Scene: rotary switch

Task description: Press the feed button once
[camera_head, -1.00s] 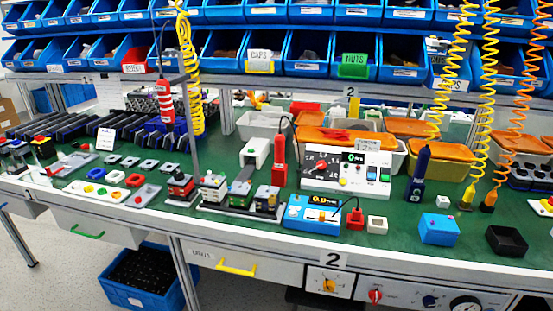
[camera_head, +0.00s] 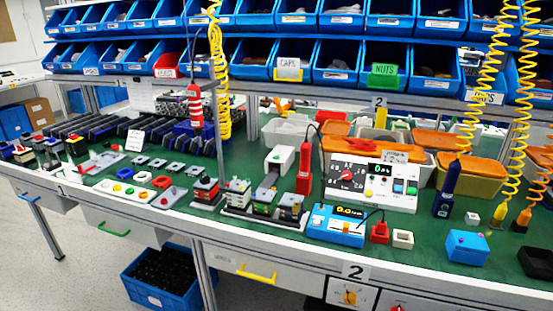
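A white control box (camera_head: 403,204) stands on the green workbench, right of centre in the head view. More coloured buttons sit on flat plates (camera_head: 139,192) at the left of the bench. Neither of my grippers is in view.
A blue meter (camera_head: 336,228) stands in front of the control box. A red handheld tool (camera_head: 304,170) stands beside its left side. Orange-lidded bins (camera_head: 470,170) are behind. Blue parts bins (camera_head: 338,62) line the shelves above. Coiled yellow hoses (camera_head: 482,90) hang at right. Drawers line the bench front.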

